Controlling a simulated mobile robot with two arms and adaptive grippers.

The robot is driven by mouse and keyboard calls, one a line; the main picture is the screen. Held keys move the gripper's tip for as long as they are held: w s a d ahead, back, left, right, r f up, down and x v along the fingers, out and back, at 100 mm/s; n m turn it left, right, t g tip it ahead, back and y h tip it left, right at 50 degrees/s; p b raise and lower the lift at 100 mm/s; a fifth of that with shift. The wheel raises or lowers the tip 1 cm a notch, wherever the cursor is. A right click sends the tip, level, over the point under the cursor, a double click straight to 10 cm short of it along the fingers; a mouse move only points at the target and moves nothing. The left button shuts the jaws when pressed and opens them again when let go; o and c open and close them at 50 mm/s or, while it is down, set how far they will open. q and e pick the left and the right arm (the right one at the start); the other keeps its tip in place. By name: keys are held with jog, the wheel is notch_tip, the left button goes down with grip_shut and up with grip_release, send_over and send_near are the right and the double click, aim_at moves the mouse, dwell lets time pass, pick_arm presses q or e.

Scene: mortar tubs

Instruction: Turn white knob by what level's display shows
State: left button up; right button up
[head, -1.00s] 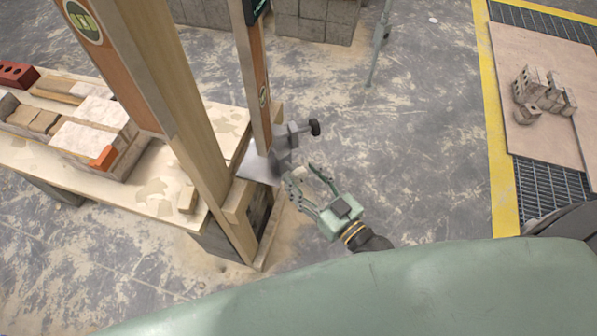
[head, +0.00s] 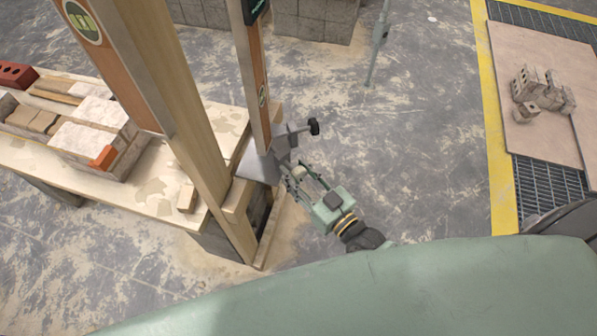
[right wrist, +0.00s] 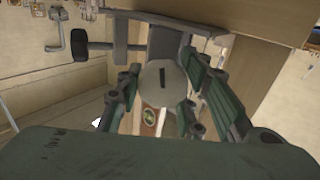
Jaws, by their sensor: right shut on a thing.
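The white knob (right wrist: 162,84) is round with a dark mark on its face, and sits between the fingers of my right gripper (right wrist: 159,96) in the right wrist view. In the head view my right gripper (head: 298,174) is shut on it beside the grey metal bracket (head: 262,166), and the knob is largely hidden by the fingers. An upright orange-and-wood level (head: 254,85) stands at the bracket. A dark display unit (head: 256,10) on it is cut off by the top edge, so its reading cannot be made out. My left gripper is out of view.
A black-handled screw (head: 313,127) sticks out of the bracket just above my right gripper. A wooden post (head: 190,130) and a bench (head: 150,190) with bricks are to the left. The floor to the right is clear up to the yellow line (head: 500,170).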

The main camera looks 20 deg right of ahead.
jog(key=shift+d+r+m, duration=0.1)
jog(key=shift+m, duration=0.8)
jog(key=shift+c, duration=0.2)
jog(key=shift+w, duration=0.1)
jog(key=o, duration=1.1)
jog(key=shift+o, duration=0.2)
jog(key=shift+s+d, duration=0.2)
jog(key=shift+s, duration=0.4)
jog(key=v, duration=1.1)
jog(key=shift+w, duration=0.1)
